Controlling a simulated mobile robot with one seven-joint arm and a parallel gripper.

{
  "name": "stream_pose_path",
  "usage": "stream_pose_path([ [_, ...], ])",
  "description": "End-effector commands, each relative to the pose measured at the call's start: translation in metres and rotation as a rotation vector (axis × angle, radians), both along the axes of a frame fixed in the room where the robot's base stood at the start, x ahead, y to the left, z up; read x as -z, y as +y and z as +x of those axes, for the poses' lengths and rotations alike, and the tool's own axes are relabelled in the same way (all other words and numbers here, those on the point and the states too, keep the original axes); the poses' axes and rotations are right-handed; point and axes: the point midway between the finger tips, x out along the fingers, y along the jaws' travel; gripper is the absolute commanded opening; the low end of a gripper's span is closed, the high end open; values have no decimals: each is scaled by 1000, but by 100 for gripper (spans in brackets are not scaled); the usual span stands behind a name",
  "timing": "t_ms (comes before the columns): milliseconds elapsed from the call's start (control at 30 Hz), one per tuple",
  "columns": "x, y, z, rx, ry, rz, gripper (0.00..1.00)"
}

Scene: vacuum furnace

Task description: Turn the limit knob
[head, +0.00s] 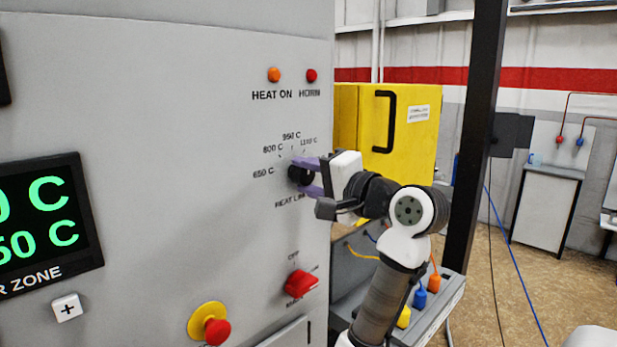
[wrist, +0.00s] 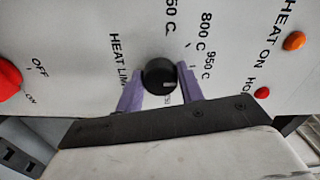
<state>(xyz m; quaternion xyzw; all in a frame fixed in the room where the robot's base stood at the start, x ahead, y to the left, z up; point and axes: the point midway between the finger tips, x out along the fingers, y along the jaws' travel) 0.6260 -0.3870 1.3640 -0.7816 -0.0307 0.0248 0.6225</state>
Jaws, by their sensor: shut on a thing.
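The limit knob (head: 297,176) is black and round, on the grey panel below the temperature marks and above the partly covered label starting "HEAT LIM". My gripper (head: 306,177) has its two purple fingers on either side of the knob and is shut on it. In the wrist view the knob (wrist: 159,76) sits between the fingertips of my gripper (wrist: 160,84), with a small light mark on its face. The mark's exact reading is hard to tell. Part of the dial's scale is hidden behind my gripper in the head view.
An orange lamp (head: 274,75) and a red lamp (head: 311,76) sit above the dial. A red switch (head: 301,283) and a red stop button on a yellow base (head: 209,324) are below. A yellow cabinet (head: 350,120) and a dark post (head: 478,150) stand to the right.

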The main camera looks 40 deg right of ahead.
Motion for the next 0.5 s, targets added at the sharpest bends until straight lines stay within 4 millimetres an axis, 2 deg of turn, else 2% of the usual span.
stream_pose_path([
  [500,-2,-1,-1,4,-2,30,15],
])
